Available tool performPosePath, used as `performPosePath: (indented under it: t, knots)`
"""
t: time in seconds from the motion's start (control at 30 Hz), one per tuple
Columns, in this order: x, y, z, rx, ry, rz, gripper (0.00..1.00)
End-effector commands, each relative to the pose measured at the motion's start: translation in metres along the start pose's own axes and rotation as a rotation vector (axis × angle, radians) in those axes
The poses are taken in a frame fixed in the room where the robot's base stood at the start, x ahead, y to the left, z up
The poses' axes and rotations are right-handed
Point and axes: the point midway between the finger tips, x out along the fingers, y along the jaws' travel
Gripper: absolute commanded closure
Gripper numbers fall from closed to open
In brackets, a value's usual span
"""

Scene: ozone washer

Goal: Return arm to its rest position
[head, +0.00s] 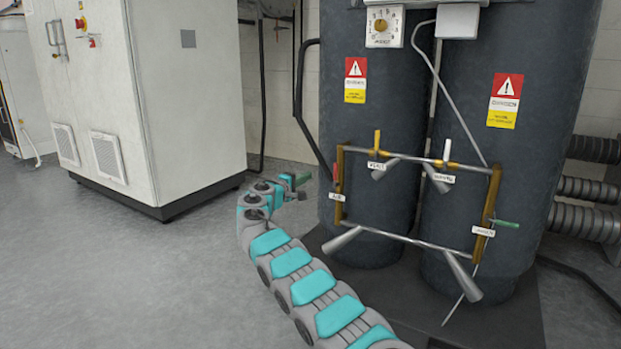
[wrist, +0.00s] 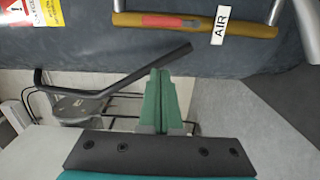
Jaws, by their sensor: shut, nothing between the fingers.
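My gripper (head: 302,180) has green fingers and is at the far end of my grey and teal arm, which curves out from the bottom of the head view. It is left of the dark tanks (head: 375,100), near the left side of the pipe frame. In the wrist view my gripper (wrist: 159,98) points up with its green fingers together and nothing between them. The red valve handle (head: 338,173) on the left brass pipe is right of the gripper and looks apart from it. That red handle also shows in the wrist view (wrist: 160,20), beside an "AIR" label (wrist: 220,25).
A white cabinet (head: 185,100) stands left of my arm. A black bent pipe (head: 299,90) runs beside the left tank. The grey floor (head: 130,270) at left is clear.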

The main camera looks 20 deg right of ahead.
Motion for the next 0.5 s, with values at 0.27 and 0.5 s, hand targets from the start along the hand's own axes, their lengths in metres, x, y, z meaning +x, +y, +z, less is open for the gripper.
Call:
performPosePath:
  t: [0.27, 0.5]
  knots:
    - [-0.032, 0.002, 0.0, -0.001, -0.001, 0.003, 1.0]
    - [-0.04, -0.001, 0.001, -0.003, -0.002, 0.0, 1.0]
